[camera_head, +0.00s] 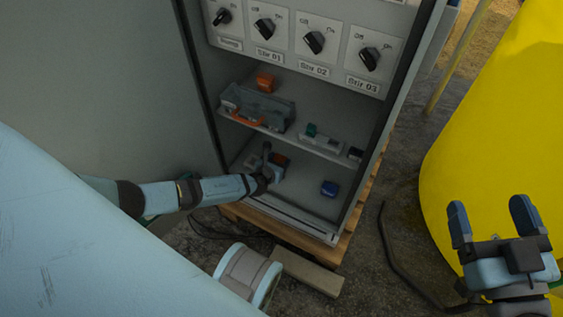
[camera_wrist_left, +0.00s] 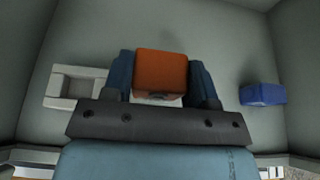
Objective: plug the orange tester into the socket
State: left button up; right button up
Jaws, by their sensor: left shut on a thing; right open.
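My left gripper (camera_head: 270,163) reaches into the lower part of the open cabinet. In the left wrist view its dark blue fingers are shut on both sides of the orange tester (camera_wrist_left: 161,68). In the head view the tester (camera_head: 282,159) is mostly hidden behind the gripper. A pale box with a square recess (camera_wrist_left: 76,88), perhaps the socket, is just left of the gripper in the left wrist view. The tester is apart from it; whether it touches the surface behind, I cannot tell. My right gripper (camera_head: 490,215) is open and empty at the lower right, outside the cabinet.
A blue block (camera_wrist_left: 263,94) lies right of the tester, also in the head view (camera_head: 329,188). The shelf above (camera_head: 300,139) holds a grey toolbox (camera_head: 258,106), another orange block (camera_head: 266,82) and small parts. Cabinet walls enclose the left arm's space. A yellow tank (camera_head: 500,120) stands right.

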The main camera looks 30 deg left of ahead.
pick_arm(q)
jog(key=shift+s+a+r+b, duration=0.15)
jog(key=shift+a+b, duration=0.25)
jog(key=shift+a, duration=1.3)
jog(key=shift+s+a+f+b, duration=0.1)
jog(key=shift+s+a+b, duration=0.25)
jog(key=shift+a, duration=1.35)
jog(key=shift+s+a+r+b, duration=0.1)
jog(key=shift+a+b, duration=0.35)
jog(key=shift+a, duration=1.25)
jog(key=shift+f, duration=0.6)
jog(key=shift+f, duration=0.2)
jog(key=shift+f, duration=0.25)
jog(key=shift+f, duration=0.3)
jog(key=o, duration=1.1)
jog(key=shift+c, duration=0.2)
